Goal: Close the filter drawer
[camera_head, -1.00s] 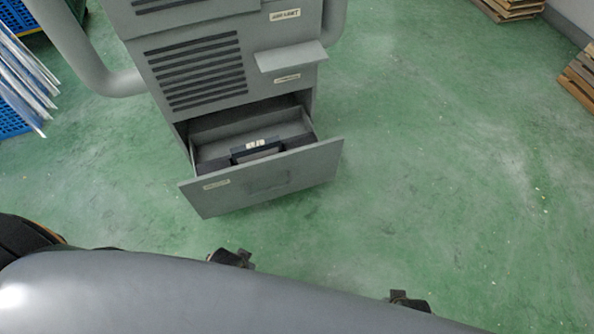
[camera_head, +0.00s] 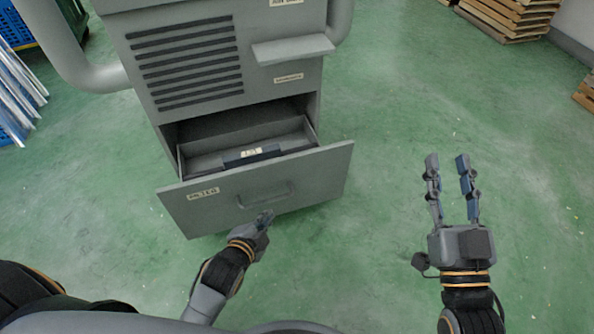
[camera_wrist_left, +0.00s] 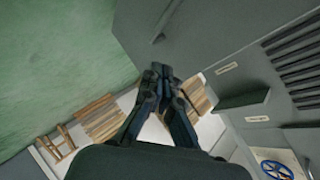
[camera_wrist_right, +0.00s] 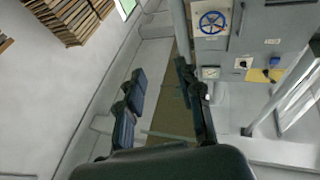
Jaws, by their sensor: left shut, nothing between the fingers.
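The filter drawer (camera_head: 310,176) is pulled out of the lower part of a grey cabinet (camera_head: 190,70). Its front panel has a handle and a label, and a dark filter (camera_head: 250,156) with a pale tag lies inside. My left gripper (camera_head: 264,218) is shut and empty, just in front of the drawer front and below its handle. I cannot tell whether it touches the panel. In the left wrist view the shut fingertips (camera_wrist_left: 162,72) are close to the grey panel (camera_wrist_left: 180,30). My right gripper (camera_head: 449,165) is open and empty, to the right of the drawer over the floor.
A grey shelf (camera_head: 292,49) juts from the cabinet above the drawer. A thick grey pipe (camera_head: 85,65) stands at its left. Wooden pallets (camera_head: 510,15) are stacked at the back right. The green floor right of the cabinet is clear.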

